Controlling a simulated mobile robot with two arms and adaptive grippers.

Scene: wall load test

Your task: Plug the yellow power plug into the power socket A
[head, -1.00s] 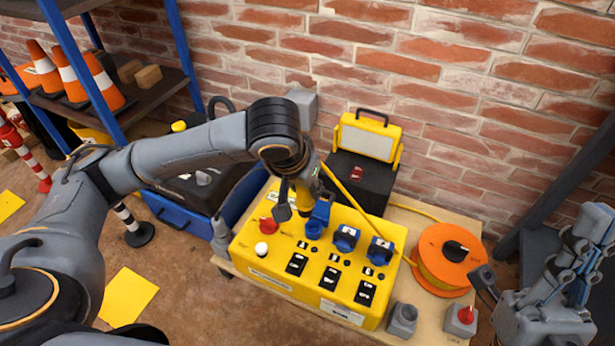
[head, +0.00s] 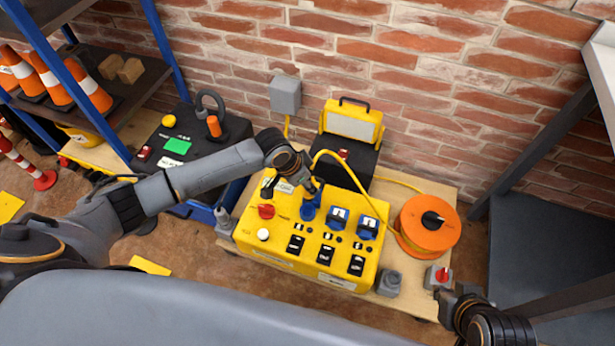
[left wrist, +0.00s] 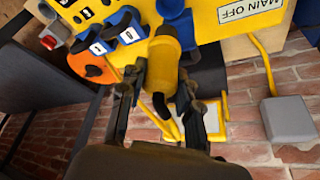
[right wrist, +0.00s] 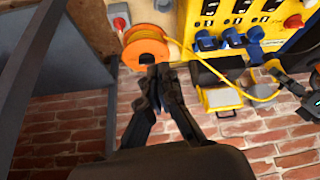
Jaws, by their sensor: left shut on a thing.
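The yellow power plug (left wrist: 165,60) is between the fingers of my left gripper (left wrist: 160,95), which is shut on it. In the left wrist view its front end points at a blue socket (left wrist: 170,8) and looks close to or touching it; I cannot tell if it is inserted. In the head view my left gripper (head: 308,186) is over the leftmost blue socket (head: 310,207) on the yellow power box (head: 275,240), and the plug is mostly hidden. My right gripper (head: 448,294) is empty at lower right; its fingertips (right wrist: 158,72) look together in the right wrist view.
Two more blue sockets (head: 338,218) sit to the right on the box. An orange cable reel (head: 428,226) and a grey box with a red knob (head: 438,277) stand right of it. A yellow work light (head: 352,125) stands behind, near the brick wall.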

